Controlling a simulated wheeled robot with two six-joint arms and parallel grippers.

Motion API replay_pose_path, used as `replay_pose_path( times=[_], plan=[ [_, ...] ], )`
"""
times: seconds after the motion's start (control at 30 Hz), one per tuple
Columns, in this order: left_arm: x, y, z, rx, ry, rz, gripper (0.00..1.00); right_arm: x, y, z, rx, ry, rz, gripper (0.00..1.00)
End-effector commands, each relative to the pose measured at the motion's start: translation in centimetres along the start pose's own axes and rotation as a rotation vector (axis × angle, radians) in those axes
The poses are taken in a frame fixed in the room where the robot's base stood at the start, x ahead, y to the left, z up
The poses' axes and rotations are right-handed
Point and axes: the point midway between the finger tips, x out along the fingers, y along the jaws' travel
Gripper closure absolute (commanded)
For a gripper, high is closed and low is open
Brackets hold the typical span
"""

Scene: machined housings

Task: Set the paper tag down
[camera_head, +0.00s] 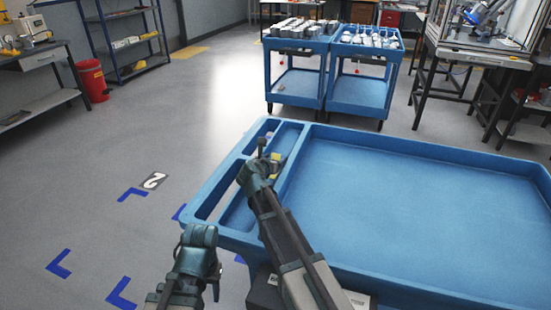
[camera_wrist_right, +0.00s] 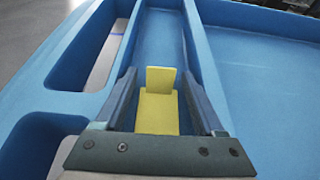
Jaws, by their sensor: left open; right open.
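The yellow paper tag (camera_wrist_right: 159,108) shows in the right wrist view between the two fingers of my right gripper (camera_wrist_right: 157,84). Its far part looks folded up from the nearer flat part. The fingers stand apart on either side of it, over the long narrow compartment of the blue cart. In the head view a small bit of the tag (camera_head: 275,157) shows beside my right gripper (camera_head: 266,160), which hides the rest. I cannot tell whether the tag touches the compartment floor. My left gripper (camera_head: 199,237) is open, outside the cart's near left corner, away from the tag.
The blue cart top (camera_head: 420,205) has a wide empty tray right of the narrow compartments. Raised rims divide them. Two blue carts (camera_head: 297,70) loaded with parts stand at the back. A red bin (camera_head: 92,80) and shelves stand far left. The floor on the left is clear.

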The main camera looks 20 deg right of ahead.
Motion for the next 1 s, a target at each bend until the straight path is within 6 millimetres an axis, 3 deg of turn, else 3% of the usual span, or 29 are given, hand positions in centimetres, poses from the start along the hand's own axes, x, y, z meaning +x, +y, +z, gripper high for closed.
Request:
replay_pose_path(
  times=[0.2, 0.5, 0.7, 1.0],
  plan=[
    [-2.2, -0.2, 0.1, 0.000, 0.000, 0.000, 0.50, -5.1, -0.2, 0.3, -0.001, 0.000, 0.003, 0.29],
    [-3.9, -0.4, 0.2, 0.000, 0.000, 0.000, 0.50, -9.9, -0.1, 0.1, 0.000, 0.000, 0.001, 0.29],
    [-4.2, -0.4, 0.2, 0.000, 0.000, 0.000, 0.50, -11.1, -0.1, 0.1, 0.000, 0.000, 0.001, 0.29],
    [-4.2, -0.4, 0.2, 0.000, 0.000, 0.000, 0.50, -11.1, -0.1, 0.0, 0.000, 0.000, 0.000, 0.29]
  ],
)
